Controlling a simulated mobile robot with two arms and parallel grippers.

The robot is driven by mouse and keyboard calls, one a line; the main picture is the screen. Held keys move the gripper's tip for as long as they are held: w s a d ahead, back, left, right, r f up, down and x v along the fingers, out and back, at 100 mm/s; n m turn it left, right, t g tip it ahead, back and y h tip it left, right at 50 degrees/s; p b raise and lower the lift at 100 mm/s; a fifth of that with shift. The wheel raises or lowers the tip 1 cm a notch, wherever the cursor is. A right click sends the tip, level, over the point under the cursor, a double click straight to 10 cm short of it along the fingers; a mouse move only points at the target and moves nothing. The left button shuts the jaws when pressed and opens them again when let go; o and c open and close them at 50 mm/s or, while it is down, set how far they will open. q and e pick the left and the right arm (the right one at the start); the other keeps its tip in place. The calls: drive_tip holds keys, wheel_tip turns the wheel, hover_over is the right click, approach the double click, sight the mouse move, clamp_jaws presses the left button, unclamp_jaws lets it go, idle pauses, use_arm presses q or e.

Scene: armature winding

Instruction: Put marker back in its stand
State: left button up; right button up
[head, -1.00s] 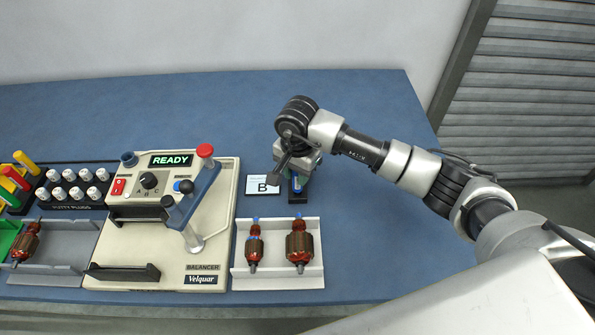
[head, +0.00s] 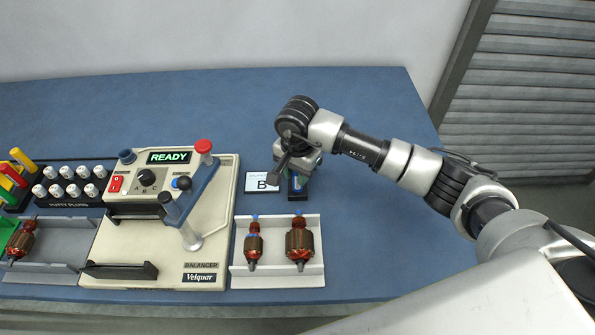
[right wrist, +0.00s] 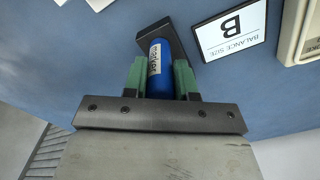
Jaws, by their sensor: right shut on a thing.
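The blue marker (right wrist: 158,78), with a white label reading "marker", is between the green fingers of my right gripper (right wrist: 160,80) in the right wrist view. The gripper is shut on it. The marker's far end meets a small dark block (right wrist: 152,31), which looks like its stand. I cannot tell whether the marker is inside the block or only against it. In the head view my right gripper (head: 298,184) points down at the table right of the "B" card, and my wrist covers much of it. My left gripper is not in view.
The "B" card (head: 257,178) lies just left of the gripper. A white tray (head: 276,270) with two armatures is in front. The balancer (head: 205,265), reading READY, stands left, with a putty plug rack (head: 70,202) beyond it. The blue table behind is clear.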

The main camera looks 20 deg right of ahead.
drive_tip(key=o, duration=1)
drive_tip(key=shift+r, duration=0.15)
wheel_tip(320, 180, up, 11)
drive_tip(key=shift+f+b, duration=0.2)
drive_tip(key=shift+b, duration=0.65)
drive_tip(key=shift+s+f, duration=0.1)
